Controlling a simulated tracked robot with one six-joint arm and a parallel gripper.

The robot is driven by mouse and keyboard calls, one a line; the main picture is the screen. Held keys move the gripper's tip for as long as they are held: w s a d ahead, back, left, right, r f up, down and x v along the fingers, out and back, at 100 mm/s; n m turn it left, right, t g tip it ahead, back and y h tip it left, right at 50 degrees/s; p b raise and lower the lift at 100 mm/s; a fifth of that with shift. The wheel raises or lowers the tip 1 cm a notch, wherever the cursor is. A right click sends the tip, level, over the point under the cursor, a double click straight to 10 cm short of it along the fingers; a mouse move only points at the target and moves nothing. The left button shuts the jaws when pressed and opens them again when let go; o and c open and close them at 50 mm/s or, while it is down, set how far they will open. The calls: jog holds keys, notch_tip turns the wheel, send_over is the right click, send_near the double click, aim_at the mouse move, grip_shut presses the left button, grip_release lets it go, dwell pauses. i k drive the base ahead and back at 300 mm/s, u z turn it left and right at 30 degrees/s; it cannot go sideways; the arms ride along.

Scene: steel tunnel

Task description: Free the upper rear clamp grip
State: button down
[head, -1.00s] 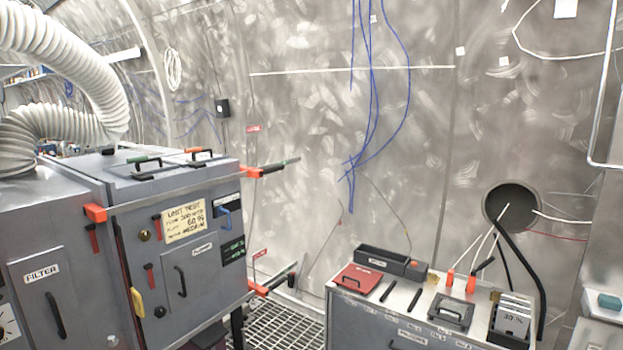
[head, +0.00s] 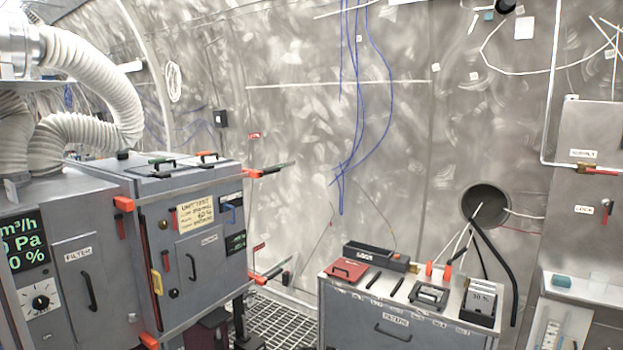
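The grey filter housing (head: 205,245) stands at the left with its panelled side facing me. At its upper right corner an orange clamp (head: 256,173) has a dark grip (head: 280,167) sticking out to the right, near the wall; this looks like the upper rear clamp. A similar orange clamp (head: 258,279) with a dark grip is at the lower right corner. Orange blocks with red levers sit on the left edge, the upper one (head: 123,204) near the top. Whether the upper rear clamp is latched I cannot tell. My gripper is not in view.
A grey cabinet (head: 380,327) with a red case, a black tray and small tools stands at the centre right. Floor grating (head: 283,318) shows between it and the housing. White ribbed hoses (head: 100,75) arch at the left. A round wall opening (head: 486,206) has cables.

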aim_at(274, 170)
jog(key=z, duration=0.05)
jog(key=i, duration=1.6)
jog(key=u, duration=0.5)
jog(key=i, duration=0.7)
jog(key=u, duration=1.05)
jog(key=i, duration=0.8)
jog(key=u, duration=0.25)
